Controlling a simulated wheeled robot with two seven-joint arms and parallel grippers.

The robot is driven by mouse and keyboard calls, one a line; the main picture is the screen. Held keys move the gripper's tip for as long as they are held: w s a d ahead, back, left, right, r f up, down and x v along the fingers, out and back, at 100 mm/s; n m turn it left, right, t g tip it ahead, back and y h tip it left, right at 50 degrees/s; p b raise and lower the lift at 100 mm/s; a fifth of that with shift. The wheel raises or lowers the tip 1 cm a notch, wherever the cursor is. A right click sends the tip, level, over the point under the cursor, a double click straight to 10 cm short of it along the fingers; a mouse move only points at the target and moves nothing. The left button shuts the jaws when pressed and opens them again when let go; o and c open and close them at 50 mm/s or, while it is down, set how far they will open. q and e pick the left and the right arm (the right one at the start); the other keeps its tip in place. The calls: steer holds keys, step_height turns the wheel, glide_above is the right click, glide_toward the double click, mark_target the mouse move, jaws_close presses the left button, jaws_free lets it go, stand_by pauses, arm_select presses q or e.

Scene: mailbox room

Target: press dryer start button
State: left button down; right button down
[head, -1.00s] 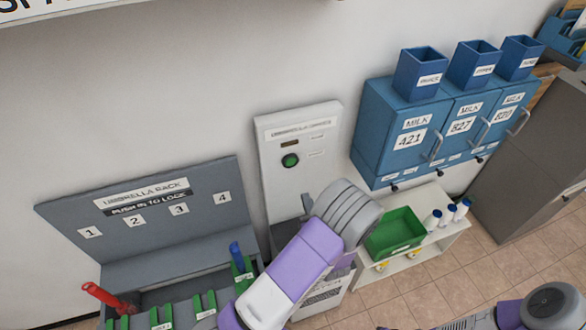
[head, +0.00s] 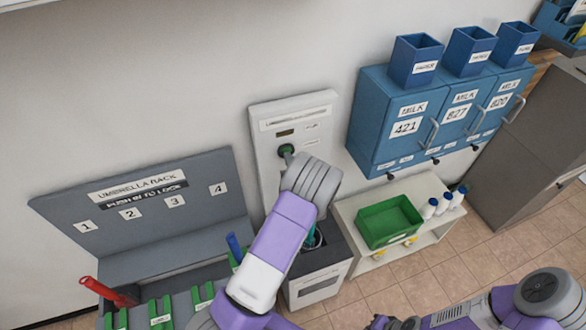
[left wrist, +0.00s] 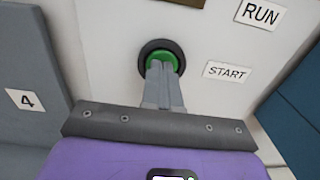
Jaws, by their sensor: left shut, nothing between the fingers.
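The umbrella dryer (head: 261,118) is a tall white panel against the wall with a small dark display and a grey-topped lower box. Its green start button (left wrist: 179,60) has a black ring and sits left of a START label (left wrist: 227,72). My left gripper (left wrist: 159,66) is shut and empty, with its fingertips at the button, covering its lower middle part. I cannot tell whether the button is pushed in. In the head view, the left arm covers part of the dryer below the button (head: 286,149). My right arm is at the lower right, its fingers not clear.
A grey umbrella rack (head: 150,205) with red and blue handles stands left of the dryer. Blue milk lockers (head: 385,125) hang to the right, above a white shelf (head: 346,208) with a green bin (head: 388,222) and bottles. Tiled floor is free at the right.

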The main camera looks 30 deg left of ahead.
arm_select(q)
steer(key=shift+w+a, duration=0.15)
steer(key=shift+w+a+r, duration=0.35)
steer(key=shift+w+a, duration=0.05)
steer(key=shift+a, duration=0.3)
steer(key=shift+s+d, duration=0.1)
steer(key=v, duration=1.4)
steer(key=shift+d+f+p, duration=0.3)
steer(key=shift+d+p, duration=0.05)
